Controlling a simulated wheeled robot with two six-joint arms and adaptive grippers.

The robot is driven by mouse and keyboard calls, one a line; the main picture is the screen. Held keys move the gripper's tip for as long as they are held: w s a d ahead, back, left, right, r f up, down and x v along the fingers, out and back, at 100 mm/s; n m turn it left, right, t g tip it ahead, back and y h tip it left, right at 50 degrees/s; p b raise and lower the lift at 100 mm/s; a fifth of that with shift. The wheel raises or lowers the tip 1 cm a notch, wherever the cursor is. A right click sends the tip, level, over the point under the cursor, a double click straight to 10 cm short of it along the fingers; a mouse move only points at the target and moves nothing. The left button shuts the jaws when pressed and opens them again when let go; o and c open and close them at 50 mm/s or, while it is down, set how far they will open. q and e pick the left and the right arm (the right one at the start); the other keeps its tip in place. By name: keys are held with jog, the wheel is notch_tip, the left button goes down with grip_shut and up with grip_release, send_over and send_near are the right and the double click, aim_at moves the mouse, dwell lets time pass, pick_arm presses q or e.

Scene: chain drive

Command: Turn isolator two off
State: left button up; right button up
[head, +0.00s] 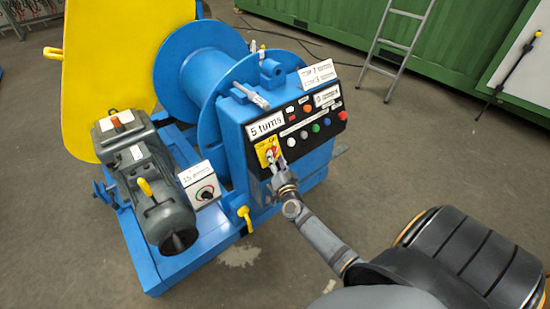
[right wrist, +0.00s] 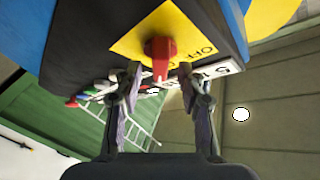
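A red rotary switch (right wrist: 160,52) sits on a yellow plate (right wrist: 190,28) marked OFF at its right in the right wrist view. In the head view the yellow plate (head: 266,145) is on the front panel of the blue machine, below the "5 turns" label. My right gripper (right wrist: 160,85) is open in front of the switch, with one finger to each side of the switch's handle and visible gaps. It also shows in the head view (head: 275,163), where it partly hides the switch. No number on the switch is readable. My left gripper is not in view.
Several coloured buttons (head: 315,128) line the panel right of the plate. A small white box with a dial (head: 205,193), a grey motor (head: 150,180) and a yellow-handled lever (head: 245,218) are left of it. A ladder (head: 400,40) stands behind.

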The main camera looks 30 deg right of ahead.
jog(key=shift+x, duration=0.9)
grip_shut()
